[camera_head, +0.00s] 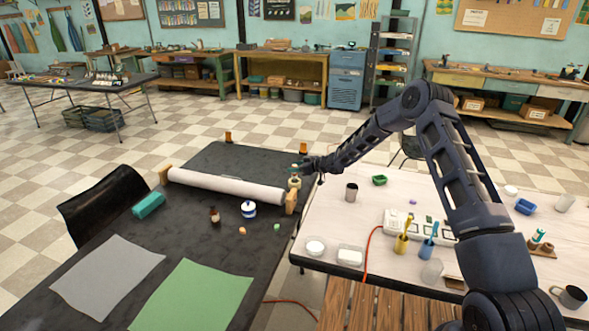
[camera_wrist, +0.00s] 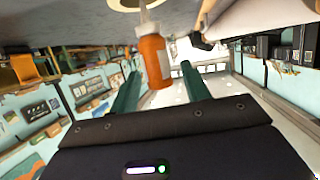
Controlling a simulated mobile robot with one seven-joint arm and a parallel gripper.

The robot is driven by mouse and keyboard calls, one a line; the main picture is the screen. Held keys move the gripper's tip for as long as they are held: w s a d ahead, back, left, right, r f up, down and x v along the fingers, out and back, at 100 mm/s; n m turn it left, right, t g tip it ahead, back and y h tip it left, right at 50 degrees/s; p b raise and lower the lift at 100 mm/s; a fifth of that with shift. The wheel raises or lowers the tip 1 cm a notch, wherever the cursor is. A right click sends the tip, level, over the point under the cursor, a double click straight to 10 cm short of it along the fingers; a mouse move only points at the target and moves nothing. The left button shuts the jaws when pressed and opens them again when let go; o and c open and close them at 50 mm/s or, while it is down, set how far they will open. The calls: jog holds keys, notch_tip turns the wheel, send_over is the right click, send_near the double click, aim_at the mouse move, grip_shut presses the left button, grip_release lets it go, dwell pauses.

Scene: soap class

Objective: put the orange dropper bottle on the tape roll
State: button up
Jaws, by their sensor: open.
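The orange dropper bottle (camera_wrist: 155,62) is in the wrist view, between the two green fingers of my open gripper (camera_wrist: 160,70). A gap shows at the right finger; the left finger is close beside the bottle. Its white cap and nozzle point to the top of the picture, toward a cream round thing (camera_wrist: 124,4), probably the tape roll, cut by the top edge. In the head view my gripper (camera_head: 303,166) is at the dark table's right side, above a small pale yellow round thing (camera_head: 294,183). The bottle is too small there to tell whether it touches the roll.
A long white paper roll (camera_head: 225,186) lies on the dark table (camera_head: 190,235), its wooden end block (camera_head: 290,202) close to my gripper. A brown bottle (camera_head: 214,214) and a blue-white jar (camera_head: 248,209) stand nearby. A grey cup (camera_head: 351,192) stands on the pale table (camera_head: 335,222).

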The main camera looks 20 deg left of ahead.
jog(key=v, duration=1.1)
jog(key=shift+d, duration=0.15)
jog(key=shift+w+r, duration=0.1)
jog(key=w+d+r+m+t+h, duration=0.2)
jog(key=w+d+r+t+h, duration=0.15)
jog(key=d+r, duration=0.5)
jog(key=s+d+r+m+t+h, duration=0.2)
jog(key=s+d+r+m+h, duration=0.15)
jog(key=d+r, duration=0.75)
jog(key=s+d+r+m+t+h, duration=0.2)
jog(key=d+r+h, duration=0.2)
jog(key=d+r, duration=0.7)
jog(key=s+d+r+m+g+h, duration=0.1)
jog(key=s+d+r+m+h, duration=0.15)
jog(key=s+d, duration=0.65)
jog(key=s+d+r+m+g+h, duration=0.1)
jog(key=s+d+m+h, duration=0.15)
jog(key=s+d, duration=0.65)
jog(key=s+d+m+g+y, duration=0.1)
jog(key=s+d+m, duration=0.1)
jog(key=s, duration=0.9)
jog(key=s+d+f+m+g+y, duration=0.1)
jog(key=s+d+g, duration=0.1)
jog(key=s, duration=1)
jog(key=shift+s+d+f+m, duration=0.15)
jog(key=shift+s+f+m, duration=0.1)
jog(key=shift+f+m, duration=0.1)
